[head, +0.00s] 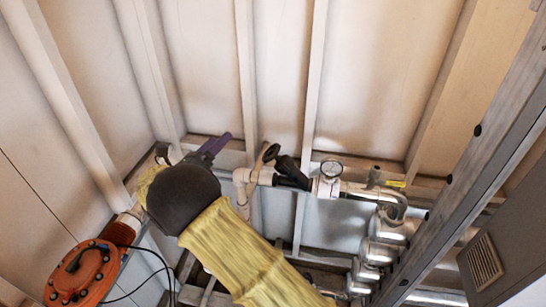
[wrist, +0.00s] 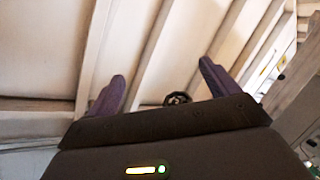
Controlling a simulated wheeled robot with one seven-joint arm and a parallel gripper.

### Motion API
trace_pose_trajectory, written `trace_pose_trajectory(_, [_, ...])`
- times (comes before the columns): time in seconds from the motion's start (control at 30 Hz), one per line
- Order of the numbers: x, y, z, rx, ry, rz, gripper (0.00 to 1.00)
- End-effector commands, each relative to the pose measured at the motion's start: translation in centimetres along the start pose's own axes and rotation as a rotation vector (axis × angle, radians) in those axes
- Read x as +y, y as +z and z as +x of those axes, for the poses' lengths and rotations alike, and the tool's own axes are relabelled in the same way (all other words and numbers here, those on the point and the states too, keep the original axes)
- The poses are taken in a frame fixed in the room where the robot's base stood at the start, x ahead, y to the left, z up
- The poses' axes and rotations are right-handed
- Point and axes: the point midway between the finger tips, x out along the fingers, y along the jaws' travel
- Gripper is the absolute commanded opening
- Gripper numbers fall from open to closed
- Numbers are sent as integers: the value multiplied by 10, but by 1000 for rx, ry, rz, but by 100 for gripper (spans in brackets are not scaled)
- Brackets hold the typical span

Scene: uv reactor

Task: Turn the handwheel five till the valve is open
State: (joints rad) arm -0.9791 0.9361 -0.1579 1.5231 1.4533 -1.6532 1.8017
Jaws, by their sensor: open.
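In the wrist view a small black handwheel (wrist: 177,98) shows beyond the dark gripper body, between the two purple fingers and partly hidden below. My gripper (wrist: 162,72) has its fingers spread wide, with nothing between the tips. In the head view my gripper (head: 217,145) shows as a purple finger past my dark wrist, which hides the rest. A dark wheel-like part (head: 271,153), seen nearly edge-on, sits on the white pipe to the right of my gripper, apart from it. No number is legible, and I cannot tell the valve's state.
Silver curved pipes (head: 372,251) run down at the right. A large orange round housing (head: 82,272) with black cables is at lower left. Pale wall ribs (head: 247,70) stand behind.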

Motion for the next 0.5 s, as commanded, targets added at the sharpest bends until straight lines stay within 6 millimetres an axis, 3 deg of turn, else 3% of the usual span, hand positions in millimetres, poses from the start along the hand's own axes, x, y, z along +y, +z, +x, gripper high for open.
trace_pose_trajectory(0.23, [-6,-64,-44,245,11,-32,87])
trace_pose_trajectory(0.33, [-10,-78,-55,305,10,-40,87])
trace_pose_trajectory(0.5, [-12,-84,-60,334,7,-44,87])
